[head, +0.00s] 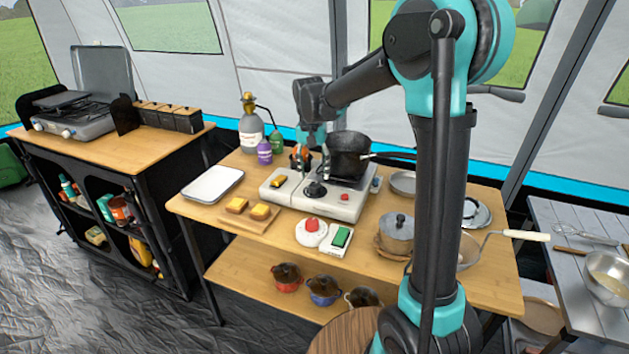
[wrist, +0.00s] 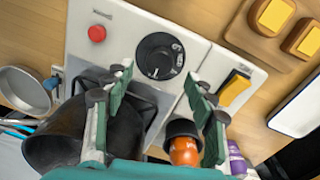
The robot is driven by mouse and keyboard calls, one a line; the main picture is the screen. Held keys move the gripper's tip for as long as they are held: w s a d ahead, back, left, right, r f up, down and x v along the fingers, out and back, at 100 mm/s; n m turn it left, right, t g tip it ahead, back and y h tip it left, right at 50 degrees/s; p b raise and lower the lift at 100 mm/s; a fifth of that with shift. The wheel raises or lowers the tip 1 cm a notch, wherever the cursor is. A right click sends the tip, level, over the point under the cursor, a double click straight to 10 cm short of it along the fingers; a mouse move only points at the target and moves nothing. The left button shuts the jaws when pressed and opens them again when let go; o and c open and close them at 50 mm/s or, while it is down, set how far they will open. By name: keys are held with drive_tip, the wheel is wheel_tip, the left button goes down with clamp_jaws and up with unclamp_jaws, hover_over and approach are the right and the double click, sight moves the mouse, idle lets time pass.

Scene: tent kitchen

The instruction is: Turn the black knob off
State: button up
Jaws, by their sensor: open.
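The black knob (head: 316,190) is on the front of the white portable stove (head: 345,208). In the wrist view the black knob (wrist: 160,57) is round, with white markings on its face and dial. My gripper (wrist: 163,80) is open and empty, its two green-padded fingers apart on either side below the knob in the picture. The fingers do not touch the knob. In the head view my gripper (head: 307,150) is above the back left of the stove, and its fingers are hard to make out.
A black pot (head: 348,158) stands on the stove beside my gripper. A red button (wrist: 97,33) and a yellow switch (wrist: 234,87) flank the knob. An orange bottle with a black cap (wrist: 184,150) is close by the right finger. Toast on a board (head: 250,209) lies front left.

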sight(313, 184)
wheel_tip(313, 184, up, 7)
drive_tip(key=shift+a+r, duration=0.2)
idle(0.4)
